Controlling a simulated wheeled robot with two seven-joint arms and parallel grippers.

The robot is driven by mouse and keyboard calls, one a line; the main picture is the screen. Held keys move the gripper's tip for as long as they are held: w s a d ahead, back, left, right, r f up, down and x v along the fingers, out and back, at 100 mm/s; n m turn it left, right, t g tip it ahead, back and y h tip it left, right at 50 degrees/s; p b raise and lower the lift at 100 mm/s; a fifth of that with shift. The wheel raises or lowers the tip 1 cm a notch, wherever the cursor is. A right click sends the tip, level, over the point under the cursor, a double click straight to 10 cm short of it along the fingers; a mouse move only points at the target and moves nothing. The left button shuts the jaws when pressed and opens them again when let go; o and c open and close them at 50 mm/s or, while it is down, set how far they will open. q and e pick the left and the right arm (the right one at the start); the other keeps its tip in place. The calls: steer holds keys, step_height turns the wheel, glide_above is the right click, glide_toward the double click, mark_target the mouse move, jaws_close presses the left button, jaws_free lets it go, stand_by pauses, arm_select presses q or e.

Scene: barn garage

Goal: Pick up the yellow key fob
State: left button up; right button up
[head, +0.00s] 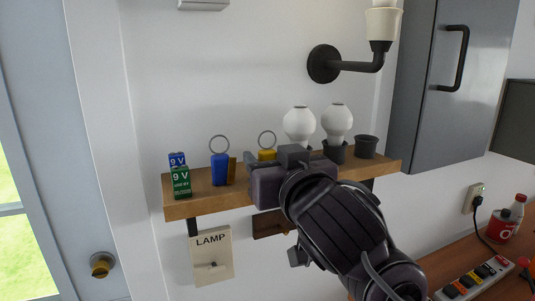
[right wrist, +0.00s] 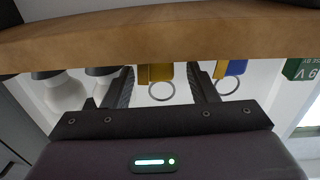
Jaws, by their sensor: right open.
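The yellow key fob (head: 267,155) stands on the wooden wall shelf (head: 205,203), its metal ring at the top. In the head view my right gripper (head: 283,165) hides its lower part. In the right wrist view, which is turned upside down, the yellow fob (right wrist: 157,73) shows between the two open fingers of my right gripper (right wrist: 163,82), with its ring below it. The shelf edge hides the rest of it there. I cannot tell whether the fingers touch it; gaps show on both sides. My left gripper is in neither view.
A blue key fob (head: 219,169) and 9 V battery boxes (head: 181,182) stand to the left on the shelf. White bulbs (head: 299,124) in dark holders and an empty dark holder (head: 366,147) stand to the right. A LAMP switch plate (head: 211,256) is below.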

steer(key=shift+x, duration=1.15)
steer(key=shift+w+a, duration=0.1)
steer(key=c, duration=1)
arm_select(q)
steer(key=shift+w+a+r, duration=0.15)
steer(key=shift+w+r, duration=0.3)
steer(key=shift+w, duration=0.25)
arm_select(e)
steer(key=shift+c, duration=0.2)
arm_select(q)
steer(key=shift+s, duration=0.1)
arm_select(e)
steer(key=shift+r, duration=0.1)
steer(key=shift+r, duration=0.2)
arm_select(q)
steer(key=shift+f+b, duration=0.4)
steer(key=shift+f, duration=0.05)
arm_select(e)
step_height(320, 180, up, 20)
steer(key=shift+f, duration=0.25)
